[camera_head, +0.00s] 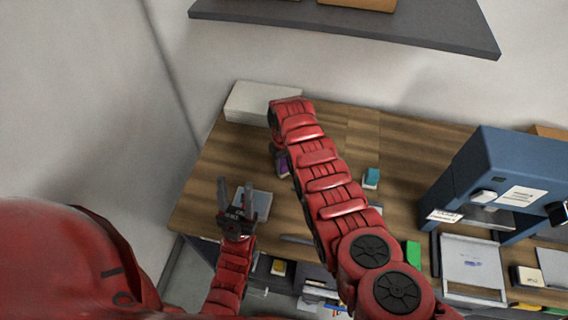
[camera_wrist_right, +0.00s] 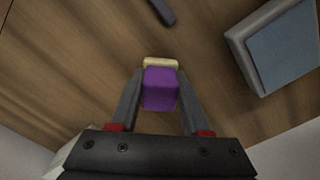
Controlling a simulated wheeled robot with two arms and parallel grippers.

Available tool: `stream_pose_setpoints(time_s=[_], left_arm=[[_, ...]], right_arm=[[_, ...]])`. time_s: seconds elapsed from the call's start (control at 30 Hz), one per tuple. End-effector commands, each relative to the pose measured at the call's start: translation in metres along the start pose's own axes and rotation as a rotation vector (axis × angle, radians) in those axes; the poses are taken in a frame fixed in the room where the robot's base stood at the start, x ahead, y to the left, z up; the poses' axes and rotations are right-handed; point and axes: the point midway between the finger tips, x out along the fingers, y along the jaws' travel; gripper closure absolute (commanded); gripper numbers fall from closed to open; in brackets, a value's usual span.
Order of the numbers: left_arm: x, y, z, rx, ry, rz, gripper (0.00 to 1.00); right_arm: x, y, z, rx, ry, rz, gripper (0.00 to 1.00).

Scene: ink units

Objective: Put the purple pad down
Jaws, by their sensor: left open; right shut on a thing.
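The purple pad (camera_wrist_right: 160,90) is between the fingers of my right gripper (camera_wrist_right: 160,78) in the right wrist view, with wooden tabletop behind it. A cream strip (camera_wrist_right: 160,62) shows at its far end; I cannot tell if it belongs to the pad. In the head view a small part of the purple pad (camera_head: 283,163) shows beside my right arm, which hides most of the right gripper. I cannot tell how far the pad is above the table. My left gripper (camera_head: 235,186) is open and empty, over or near a grey tray with a bluish surface (camera_head: 263,202).
The wooden table (camera_head: 340,130) has bare room around the pad. A white box (camera_head: 245,104) stands at the back left. A teal item (camera_head: 372,175) and a green block (camera_head: 413,257) lie right of my arm. A blue machine (camera_head: 480,160) and white tray (camera_head: 472,268) are further right.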

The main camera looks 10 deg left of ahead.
Motion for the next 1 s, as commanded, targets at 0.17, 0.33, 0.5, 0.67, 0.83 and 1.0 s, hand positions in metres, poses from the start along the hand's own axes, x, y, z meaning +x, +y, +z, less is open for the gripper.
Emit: stream_pose_setpoints(time_s=[0.17, 0.33, 0.5, 0.67, 0.83, 1.0], left_arm=[[-0.002, 0.0, 0.0, 0.0, 0.0, 0.0, 0.5], [-0.003, 0.0, 0.001, 0.0, 0.0, 0.0, 0.5], [-0.003, 0.0, 0.001, 0.0, 0.0, 0.0, 0.5], [-0.003, 0.0, 0.0, 0.0, 0.0, 0.0, 0.5], [-0.001, 0.0, 0.0, 0.0, 0.0, 0.0, 0.5], [-0.003, 0.0, 0.001, 0.0, 0.0, 0.0, 0.5]], right_arm=[[0.001, 0.0, 0.0, 0.0, 0.001, 0.0, 1.0], [0.002, 0.0, -0.001, 0.0, 0.002, 0.0, 0.37], [0.002, 0.0, -0.001, 0.0, 0.002, 0.0, 0.23], [0.002, 0.0, -0.001, 0.0, 0.002, 0.0, 0.23], [-0.003, 0.001, -0.002, 0.0, 0.005, 0.002, 0.23], [-0.018, 0.001, -0.003, 0.0, 0.009, 0.002, 0.23]])
